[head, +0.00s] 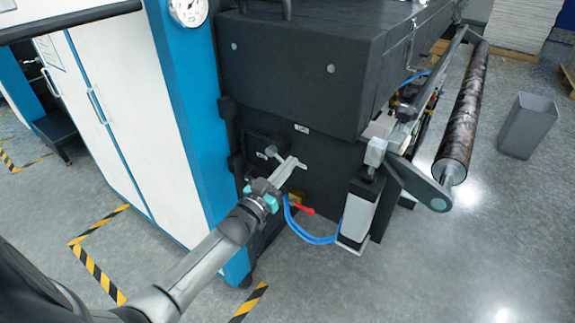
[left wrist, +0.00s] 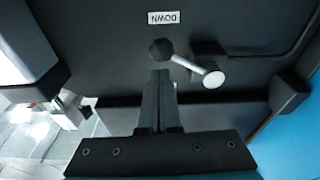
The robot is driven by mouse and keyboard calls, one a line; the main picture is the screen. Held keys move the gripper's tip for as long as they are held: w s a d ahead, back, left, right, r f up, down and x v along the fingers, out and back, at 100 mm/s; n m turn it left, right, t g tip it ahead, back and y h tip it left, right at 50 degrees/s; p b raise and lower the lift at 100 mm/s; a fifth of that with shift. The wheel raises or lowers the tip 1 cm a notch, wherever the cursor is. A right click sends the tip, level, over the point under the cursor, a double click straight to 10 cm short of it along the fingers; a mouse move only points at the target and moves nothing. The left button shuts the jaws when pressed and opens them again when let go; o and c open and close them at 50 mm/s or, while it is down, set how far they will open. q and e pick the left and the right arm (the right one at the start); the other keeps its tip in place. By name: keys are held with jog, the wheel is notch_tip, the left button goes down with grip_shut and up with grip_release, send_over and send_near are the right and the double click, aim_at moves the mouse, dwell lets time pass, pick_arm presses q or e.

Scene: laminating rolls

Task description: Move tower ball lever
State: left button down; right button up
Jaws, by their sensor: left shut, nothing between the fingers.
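The tower ball lever (head: 271,151) sticks out from the dark machine side. In the left wrist view it has a black ball (left wrist: 161,50) and a silver rod (left wrist: 200,70) with a round end. A DOWN label (left wrist: 163,18) shows upside down beyond the ball. My left gripper (head: 294,164) is shut and empty beside the lever. In the left wrist view its fingertips (left wrist: 159,74) lie just below the ball in the picture. I cannot tell whether they touch it. My right gripper is out of view.
A blue and white cabinet (head: 180,110) stands left of the lever. Below my gripper are blue hoses (head: 308,236) and a red handle (head: 304,210). A roller (head: 467,115) and a grey bin (head: 528,125) are at the right. The floor in front is open.

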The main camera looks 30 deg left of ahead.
pick_arm(q)
jog(key=shift+f+m+h+b, duration=0.35)
jog(key=shift+f+m, duration=0.15)
jog(key=shift+m, duration=0.6)
jog(key=shift+a, duration=0.1)
notch_tip(320, 180, up, 5)
jog(key=p, duration=0.4)
jog(key=d+f+v, duration=0.1)
jog(key=v, duration=0.8)
jog(key=shift+s+a, duration=0.2)
jog(key=shift+a, duration=0.1)
jog(key=shift+f, duration=0.1)
